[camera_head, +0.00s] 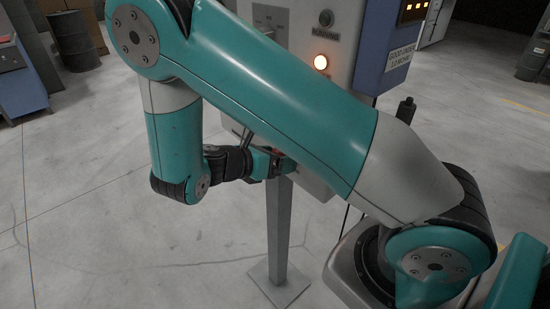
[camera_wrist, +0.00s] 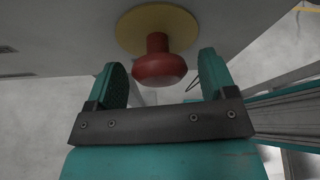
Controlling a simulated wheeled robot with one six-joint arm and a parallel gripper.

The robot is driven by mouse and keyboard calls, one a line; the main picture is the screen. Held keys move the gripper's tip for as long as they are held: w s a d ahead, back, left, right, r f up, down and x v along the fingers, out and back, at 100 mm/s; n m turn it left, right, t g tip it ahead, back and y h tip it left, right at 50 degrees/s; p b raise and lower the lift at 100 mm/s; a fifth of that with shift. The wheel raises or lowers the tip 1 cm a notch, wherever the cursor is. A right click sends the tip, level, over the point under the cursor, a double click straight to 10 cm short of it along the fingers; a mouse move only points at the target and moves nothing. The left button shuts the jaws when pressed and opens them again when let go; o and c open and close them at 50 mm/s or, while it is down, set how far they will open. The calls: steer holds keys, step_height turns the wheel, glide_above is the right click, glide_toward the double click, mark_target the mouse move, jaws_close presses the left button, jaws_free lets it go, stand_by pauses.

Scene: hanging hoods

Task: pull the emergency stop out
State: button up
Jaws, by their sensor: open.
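The emergency stop (camera_wrist: 158,65) is a red mushroom button on a round yellow plate (camera_wrist: 128,30), fixed to a grey panel face. In the wrist view my gripper (camera_wrist: 162,72) is open, with one teal finger on each side of the red button. Gaps show between the button and both fingers, so I see no contact. In the head view my gripper (camera_head: 278,165) is at the panel on the grey post, mostly hidden behind my arm. A bit of red (camera_head: 279,152) shows there between the jaws.
A grey cabinet (camera_head: 268,18) with a lit lamp (camera_head: 320,62) and a dark button (camera_head: 326,18) stands behind my arm. The post (camera_head: 278,230) rises from a square base plate. Drums (camera_head: 76,40) stand far left.

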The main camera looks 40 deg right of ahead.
steer(key=shift+a, duration=0.1)
steer(key=s+p+v, duration=0.1)
steer(key=p+v, duration=0.2)
steer(key=v, duration=1.4)
steer(key=shift+w, duration=0.5)
steer(key=shift+a+r, duration=0.1)
steer(key=shift+a, duration=0.05)
steer(key=s+d+r+m+y, duration=0.2)
steer(key=d+r+m+y, duration=0.1)
steer(key=r+m+y, duration=0.4)
steer(key=s+a+r+m+y, duration=0.3)
steer(key=s+y, duration=0.2)
steer(key=s, duration=0.2)
steer(key=s+a+r+m+y, duration=0.3)
steer(key=s+y, duration=0.2)
steer(key=s, duration=0.3)
steer(key=shift+t+y, duration=0.4)
